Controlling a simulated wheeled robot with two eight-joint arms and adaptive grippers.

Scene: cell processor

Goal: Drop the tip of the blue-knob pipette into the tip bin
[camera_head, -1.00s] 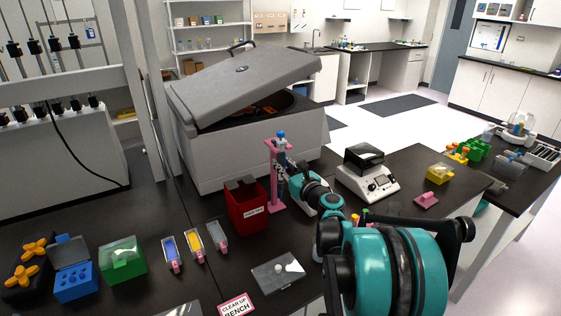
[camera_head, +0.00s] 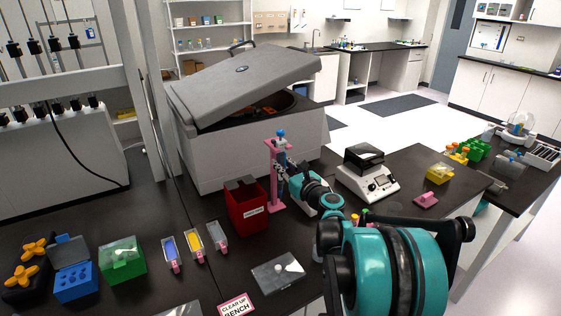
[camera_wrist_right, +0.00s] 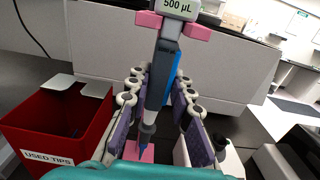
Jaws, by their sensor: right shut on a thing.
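The blue-knob pipette (camera_head: 281,134) stands upright at the pink stand (camera_head: 272,180). In the right wrist view the pipette (camera_wrist_right: 165,68) bears a 500 µL label and hangs between the fingers, with pink holder parts at its upper end. My right gripper (camera_head: 284,182) is shut on the pipette's body; its fingers (camera_wrist_right: 160,100) lie on both sides of it in the wrist view. The tip bin (camera_head: 246,208) is a red open box just left of the stand; it also shows at the left of the wrist view (camera_wrist_right: 25,125), labelled USED TIPS. My left gripper is not in view.
A large grey centrifuge (camera_head: 250,140) with a raised lid stands behind the bin. A small white device (camera_head: 368,180) with a dark lid is right of the stand. Colored tube racks and boxes (camera_head: 123,262) fill the bench's left. A grey flat box (camera_head: 278,273) lies in front.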

